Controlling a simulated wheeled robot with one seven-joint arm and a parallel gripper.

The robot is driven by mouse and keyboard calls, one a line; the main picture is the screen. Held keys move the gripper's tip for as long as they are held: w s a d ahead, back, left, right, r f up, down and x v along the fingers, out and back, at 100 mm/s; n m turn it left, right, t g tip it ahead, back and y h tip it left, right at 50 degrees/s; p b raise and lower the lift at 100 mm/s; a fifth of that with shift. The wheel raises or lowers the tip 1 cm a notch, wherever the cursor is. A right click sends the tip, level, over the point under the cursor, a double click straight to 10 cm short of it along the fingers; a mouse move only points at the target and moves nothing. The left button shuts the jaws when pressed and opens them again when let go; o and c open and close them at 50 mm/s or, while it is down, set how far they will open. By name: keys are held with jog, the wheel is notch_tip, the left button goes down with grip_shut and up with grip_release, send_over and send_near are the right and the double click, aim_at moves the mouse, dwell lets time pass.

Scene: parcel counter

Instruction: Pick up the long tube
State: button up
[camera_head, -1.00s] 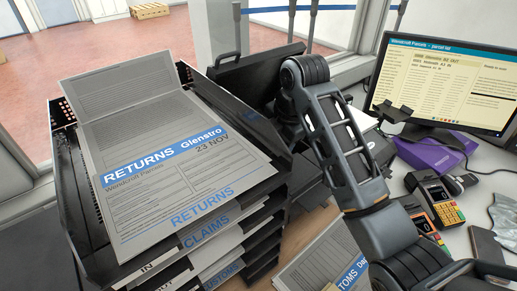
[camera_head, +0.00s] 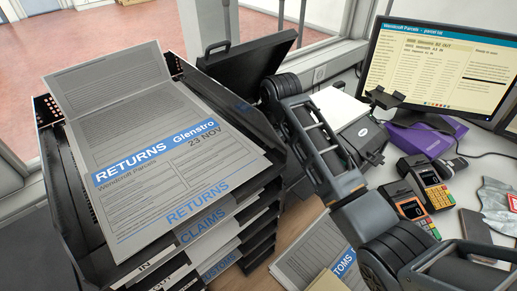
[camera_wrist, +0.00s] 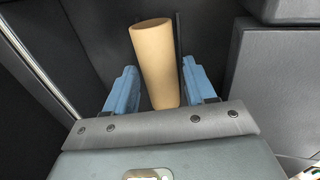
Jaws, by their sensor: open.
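The long tube is a plain tan cardboard cylinder (camera_wrist: 155,62) in the middle of the wrist view. One round end shows at the top, and its lower part is hidden behind my gripper's body. My gripper (camera_wrist: 160,78) is open, with a blue-padded finger on each side of the tube. A gap shows at the left finger; the right finger is closer, and I cannot tell whether it touches. In the head view neither the tube nor my gripper's fingers show; only my arm is seen.
A black tray stack (camera_head: 62,205) with returns papers (camera_head: 165,150) stands at the left. A black case (camera_head: 245,68) is behind it. A monitor (camera_head: 440,65), a purple box (camera_head: 420,138) and card terminals (camera_head: 425,182) crowd the right. In the wrist view, dark surfaces surround the tube, with a thin dark bar (camera_wrist: 177,40) beside it.

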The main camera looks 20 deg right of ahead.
jog(key=shift+c, duration=0.3)
jog(key=c, duration=0.8)
jog(key=shift+o, duration=0.2)
